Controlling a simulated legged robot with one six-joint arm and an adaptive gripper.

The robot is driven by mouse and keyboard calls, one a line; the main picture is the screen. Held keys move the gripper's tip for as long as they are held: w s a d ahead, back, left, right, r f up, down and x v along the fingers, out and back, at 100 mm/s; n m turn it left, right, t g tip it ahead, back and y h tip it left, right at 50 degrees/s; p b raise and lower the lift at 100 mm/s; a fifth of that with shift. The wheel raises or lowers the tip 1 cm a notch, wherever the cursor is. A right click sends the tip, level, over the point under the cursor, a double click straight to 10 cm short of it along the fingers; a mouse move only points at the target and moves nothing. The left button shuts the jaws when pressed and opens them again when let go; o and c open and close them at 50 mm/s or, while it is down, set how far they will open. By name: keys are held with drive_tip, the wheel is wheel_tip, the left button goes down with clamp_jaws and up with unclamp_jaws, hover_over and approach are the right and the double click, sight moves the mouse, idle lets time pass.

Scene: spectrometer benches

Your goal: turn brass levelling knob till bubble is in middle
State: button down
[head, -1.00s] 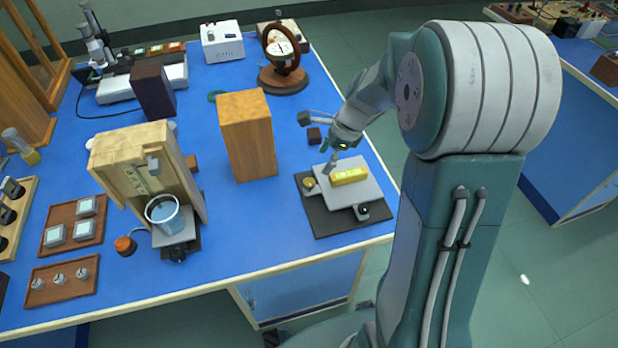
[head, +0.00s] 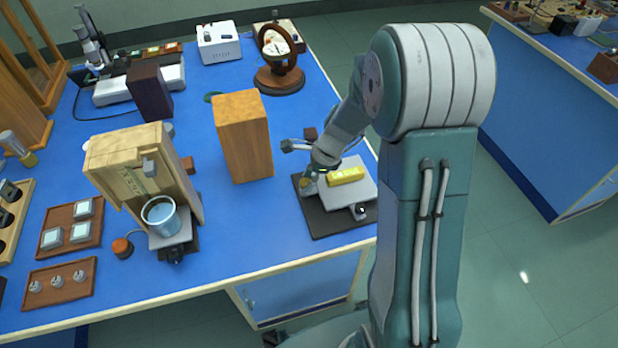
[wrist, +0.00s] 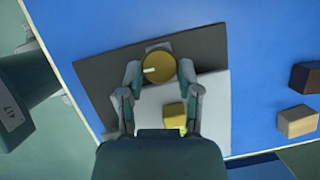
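The brass knob (wrist: 159,67) is round with a pale mark on its left side in the wrist view. My gripper (wrist: 160,72) is open, with one finger on each side of the knob and small gaps between. In the head view my gripper (head: 309,181) is down at the left corner of the grey plate (head: 359,197) and hides much of the knob. The yellow level (head: 346,176) lies on the plate; part of it shows between my fingers in the wrist view (wrist: 173,115). Its bubble is too small to make out.
The plate stands on a dark base (head: 328,223) near the bench's right edge. A tall wooden block (head: 243,138) stands to the left.

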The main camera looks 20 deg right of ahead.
drive_tip(key=shift+a, duration=0.1)
idle(0.3)
drive_tip(key=n, duration=0.1)
drive_tip(key=n+g, duration=0.1)
drive_tip(key=n, duration=0.1)
drive_tip(key=shift+w+n, duration=0.25)
drive_tip(key=shift+n, duration=0.15)
drive_tip(key=n+g, duration=0.1)
drive_tip(key=n, duration=0.1)
drive_tip(key=n+g, duration=0.1)
drive_tip(key=n, duration=0.1)
drive_tip(key=shift+w+a+n+h, duration=0.1)
drive_tip(key=shift+a+n+h, duration=0.05)
drive_tip(key=shift+n+h, duration=0.15)
drive_tip(key=n, duration=0.2)
drive_tip(key=n+g+h, duration=0.1)
drive_tip(key=n, duration=0.2)
drive_tip(key=shift+w+a+g, duration=0.1)
drive_tip(key=shift+a+g, duration=0.05)
drive_tip(key=shift+g, duration=0.15)
drive_tip(key=shift+n+g+h, duration=0.3)
drive_tip(key=shift+n+h, duration=0.4)
drive_tip(key=shift+n, duration=1)
drive_tip(key=shift+c, duration=1.5)
unclamp_jaws()
drive_tip(key=shift+a, duration=0.1)
